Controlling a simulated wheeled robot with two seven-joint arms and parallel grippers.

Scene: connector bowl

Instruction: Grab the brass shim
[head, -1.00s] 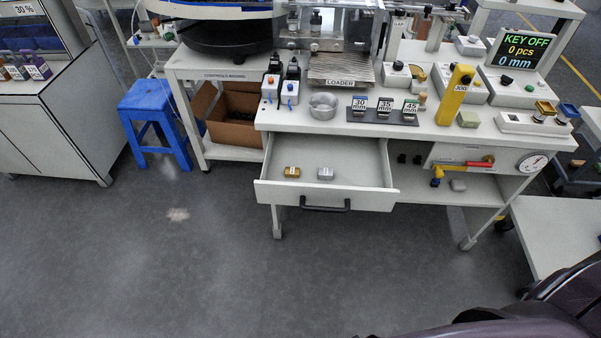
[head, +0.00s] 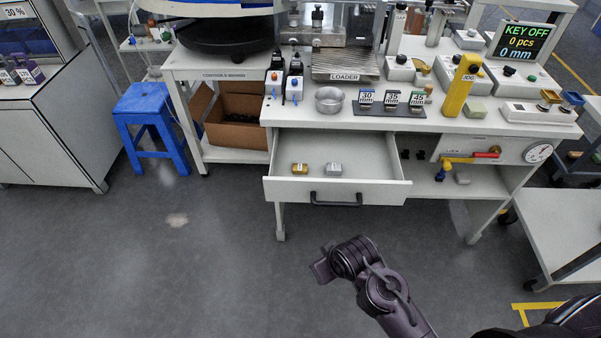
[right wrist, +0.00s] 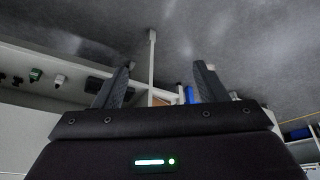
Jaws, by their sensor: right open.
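The brass shim (head: 299,168) is a small gold-coloured block lying in the open drawer (head: 390,187) of the bench. A similar silver-grey block (head: 334,168) lies to its right, apart from it. My right gripper (head: 320,268) is in front of and below the drawer, over the floor, clear of the shim. In the right wrist view its two dark fingers (right wrist: 161,80) stand apart with nothing between them. The shim cannot be made out in that view. My left gripper is not in view.
The drawer front has a dark handle (head: 336,200). On the bench top stand a metal bowl (head: 329,100), a rack of labelled blocks (head: 391,109) and a yellow JOG post (head: 460,87). A blue stool (head: 150,120) stands at left. The floor before the drawer is free.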

